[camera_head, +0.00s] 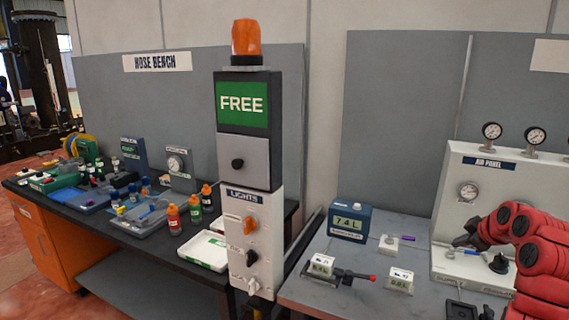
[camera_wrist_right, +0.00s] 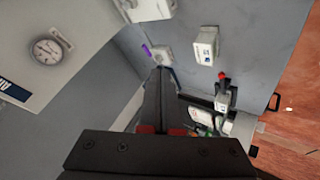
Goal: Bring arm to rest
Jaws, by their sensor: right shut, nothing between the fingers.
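My right arm, in red, comes in from the right in the head view. Its dark gripper (camera_head: 465,239) is in front of the white air panel (camera_head: 450,190), partly hidden by the arm's red links. In the right wrist view the black fingers (camera_wrist_right: 160,72) are together with nothing between them. They point toward a small white block with a purple piece (camera_wrist_right: 160,54); I cannot tell the gap to it. My left gripper is in neither view.
A grey bench (camera_head: 330,292) holds a blue box reading 74 L (camera_head: 350,220), white blocks and a black tool with a red tip (camera_head: 350,274). The FREE sign post (camera_head: 243,104) stands left of it. The hose bench (camera_head: 150,248) is crowded with bottles and trays.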

